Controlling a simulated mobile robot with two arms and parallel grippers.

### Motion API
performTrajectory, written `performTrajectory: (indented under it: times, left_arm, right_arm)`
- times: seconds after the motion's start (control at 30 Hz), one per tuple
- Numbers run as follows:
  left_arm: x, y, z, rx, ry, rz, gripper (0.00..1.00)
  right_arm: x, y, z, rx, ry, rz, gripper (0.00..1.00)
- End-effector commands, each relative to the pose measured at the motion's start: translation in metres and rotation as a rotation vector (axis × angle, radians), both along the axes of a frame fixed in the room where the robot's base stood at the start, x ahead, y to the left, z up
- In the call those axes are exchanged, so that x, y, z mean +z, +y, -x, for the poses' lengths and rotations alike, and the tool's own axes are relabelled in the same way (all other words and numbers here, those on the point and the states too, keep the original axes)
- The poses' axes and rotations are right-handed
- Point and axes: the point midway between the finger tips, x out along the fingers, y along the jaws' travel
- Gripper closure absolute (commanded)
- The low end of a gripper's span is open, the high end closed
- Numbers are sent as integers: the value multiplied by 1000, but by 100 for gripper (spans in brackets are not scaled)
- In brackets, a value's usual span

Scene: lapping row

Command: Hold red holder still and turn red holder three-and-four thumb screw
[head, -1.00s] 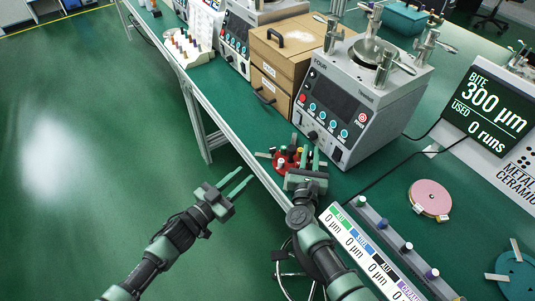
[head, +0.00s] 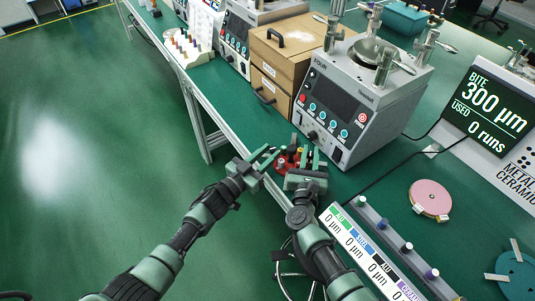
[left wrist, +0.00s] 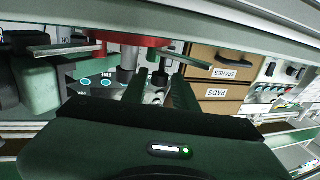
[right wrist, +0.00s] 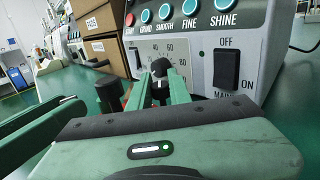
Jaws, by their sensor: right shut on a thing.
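The red holder (head: 281,163) lies on the green bench at its near edge, below the grey machine; several small coloured and black posts stand on it. It also shows in the left wrist view (left wrist: 128,41) and partly in the right wrist view (right wrist: 113,91). My right gripper (head: 312,158) is over the holder's right side, shut on a small black-topped post (right wrist: 160,67); whether this is the three-and-four thumb screw I cannot tell. My left gripper (head: 270,157) is open at the holder's left side, fingers apart and pointing towards it. Its gap looks empty.
The grey lapping machine (head: 340,117) stands close behind the holder. Wooden drawers (head: 267,90) are to its left. A labelled rack with several pegs (head: 380,250) lies right of my right arm. A pink disc (head: 431,196) lies further right. Open floor is left of the bench.

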Motion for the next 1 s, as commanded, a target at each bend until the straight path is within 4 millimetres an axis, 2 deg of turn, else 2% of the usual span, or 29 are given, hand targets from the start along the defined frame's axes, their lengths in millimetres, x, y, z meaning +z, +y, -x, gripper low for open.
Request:
performTrajectory:
  times: [0.07, 0.17, 0.37, 0.73, 1.0]
  left_arm:
    - [0, 0, 0, 0, 0, 0, 72]
    - [0, 0, 0, 0, 0, 0, 99]
    - [1, -1, 1, 13, -2, 3, 100]
    - [3, -6, 3, 243, -3, 9, 100]
    - [2, -5, 3, 269, -4, 0, 100]
  right_arm:
    - [0, 0, 0, 0, -1, 0, 100]
    - [0, 0, 0, 0, -1, 0, 100]
    - [0, 0, 0, 0, -1, 0, 100]
    - [0, 0, 0, 0, 0, 0, 100]
    - [0, 0, 0, 0, 0, 1, 100]
